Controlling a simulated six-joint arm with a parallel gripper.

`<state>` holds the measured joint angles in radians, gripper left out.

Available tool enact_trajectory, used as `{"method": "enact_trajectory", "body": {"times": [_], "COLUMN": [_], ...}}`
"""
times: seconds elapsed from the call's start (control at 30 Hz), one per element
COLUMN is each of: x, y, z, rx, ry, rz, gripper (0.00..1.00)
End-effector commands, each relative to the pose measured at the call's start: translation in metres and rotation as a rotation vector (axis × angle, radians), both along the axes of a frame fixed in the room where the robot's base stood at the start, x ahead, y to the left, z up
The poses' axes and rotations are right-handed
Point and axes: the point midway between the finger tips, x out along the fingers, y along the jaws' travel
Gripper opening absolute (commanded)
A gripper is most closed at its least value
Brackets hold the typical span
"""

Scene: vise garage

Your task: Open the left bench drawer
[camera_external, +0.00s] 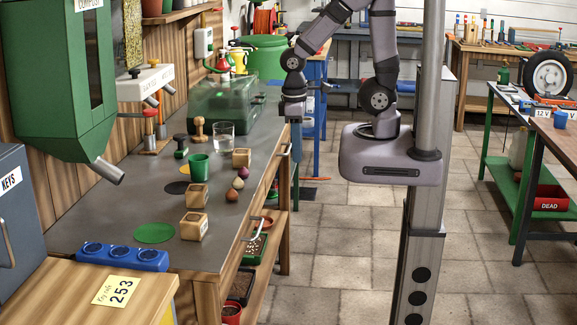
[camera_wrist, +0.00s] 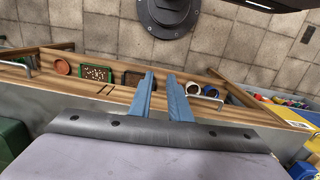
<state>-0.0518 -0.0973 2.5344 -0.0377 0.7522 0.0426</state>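The grey-topped bench (camera_external: 110,215) runs along the left wall, with drawers along its aisle side. Two metal bar handles show: a far one (camera_external: 284,152) and a near one (camera_external: 252,229). In the wrist view, one handle is at the left (camera_wrist: 18,68) and another at the right (camera_wrist: 207,97). No label shows which drawer is the left one. Both drawers look shut. My gripper (camera_external: 296,143) points downward beside the bench's aisle edge. In the wrist view its blue fingers (camera_wrist: 161,76) are apart with nothing between them, between the two handles and touching neither.
A lower shelf holds a terracotta pot (camera_wrist: 62,67), a green tray (camera_wrist: 97,73) and a dark tray. Wooden blocks (camera_external: 194,225), a green cup (camera_external: 199,168) and a glass (camera_external: 223,134) stand on the bench. Tiled floor (camera_external: 315,240) beside the bench is clear.

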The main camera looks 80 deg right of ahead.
Motion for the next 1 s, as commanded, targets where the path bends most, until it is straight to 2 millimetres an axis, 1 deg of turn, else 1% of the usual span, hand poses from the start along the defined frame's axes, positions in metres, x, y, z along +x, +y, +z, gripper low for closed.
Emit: {"method": "enact_trajectory", "body": {"times": [0.03, 0.17, 0.23, 0.33, 0.47, 0.57, 0.67, 0.77, 0.8, 0.9, 1.0], "x": [-0.002, -0.007, -0.009, -0.008, 0.002, 0.013, 0.026, 0.035, 0.037, 0.039, 0.037], "y": [0.005, 0.014, 0.02, 0.027, 0.039, 0.056, 0.08, 0.11, 0.123, 0.153, 0.177], "z": [-0.012, -0.038, -0.054, -0.076, -0.1, -0.116, -0.132, -0.144, -0.149, -0.158, -0.164], "rx": [-0.019, -0.113, -0.196, -0.348, -0.578, -0.764, -0.944, -1.098, -1.148, -1.246, -1.304], "ry": [0.033, 0.132, 0.188, 0.246, 0.256, 0.208, 0.108, -0.03, -0.09, -0.24, -0.365], "rz": [0.031, 0.123, 0.185, 0.279, 0.397, 0.483, 0.564, 0.633, 0.657, 0.706, 0.737], "gripper": [0.17, 0.17, 0.17, 0.17, 0.17, 0.17, 0.17, 0.17, 0.17, 0.17, 0.17]}}
